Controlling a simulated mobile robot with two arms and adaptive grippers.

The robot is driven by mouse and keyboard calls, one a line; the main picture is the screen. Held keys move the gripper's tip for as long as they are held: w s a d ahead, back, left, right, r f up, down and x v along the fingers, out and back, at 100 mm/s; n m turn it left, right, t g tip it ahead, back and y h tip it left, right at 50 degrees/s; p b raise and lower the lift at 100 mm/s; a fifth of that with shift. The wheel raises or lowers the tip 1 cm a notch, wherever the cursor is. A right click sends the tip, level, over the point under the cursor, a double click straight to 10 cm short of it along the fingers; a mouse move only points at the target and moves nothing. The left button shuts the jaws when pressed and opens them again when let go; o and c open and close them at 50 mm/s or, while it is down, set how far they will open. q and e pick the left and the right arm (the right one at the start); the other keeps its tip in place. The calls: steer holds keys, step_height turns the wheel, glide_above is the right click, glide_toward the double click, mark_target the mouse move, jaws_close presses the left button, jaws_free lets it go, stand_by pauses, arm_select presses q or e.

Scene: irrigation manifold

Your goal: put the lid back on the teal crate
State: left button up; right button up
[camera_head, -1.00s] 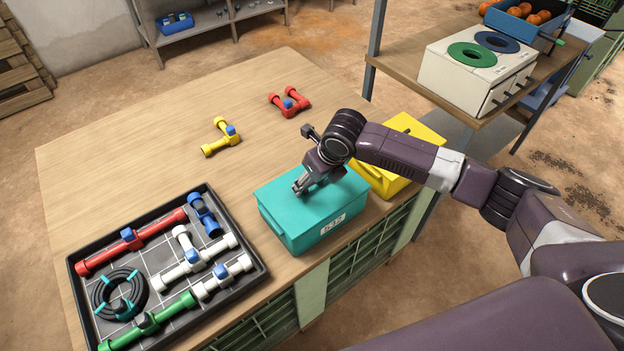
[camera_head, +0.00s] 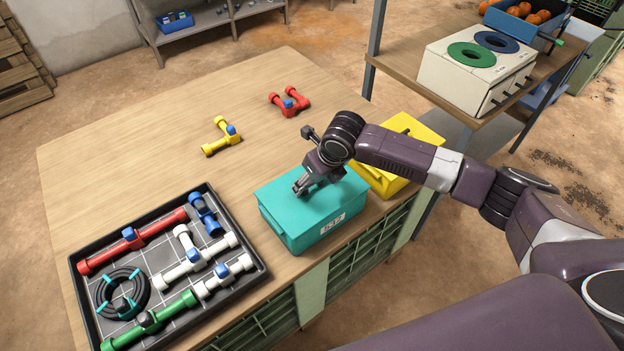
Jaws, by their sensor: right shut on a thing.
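The teal crate (camera_head: 290,230) stands near the front right edge of the wooden table, with a white label on its front. Its teal lid (camera_head: 325,205) lies over the top and looks level; I see no gap at the rim from here. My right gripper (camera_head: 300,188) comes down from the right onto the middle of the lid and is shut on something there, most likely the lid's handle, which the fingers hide. My left gripper is not in view.
A yellow crate (camera_head: 415,126) stands just behind the teal one, partly behind my right arm. A black tray (camera_head: 262,272) of pipe fittings lies to the left. A yellow fitting (camera_head: 222,138) and a red fitting (camera_head: 289,103) lie farther back.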

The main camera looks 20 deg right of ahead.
stand_by(0.4)
steer(key=o, duration=1.3)
steer(key=shift+o, duration=0.4)
steer(key=o, duration=0.4)
steer(key=shift+r, duration=0.1)
steer(key=shift+r+p, duration=3.45)
steer(key=shift+p, duration=0.2)
steer(key=shift+c, duration=0.6)
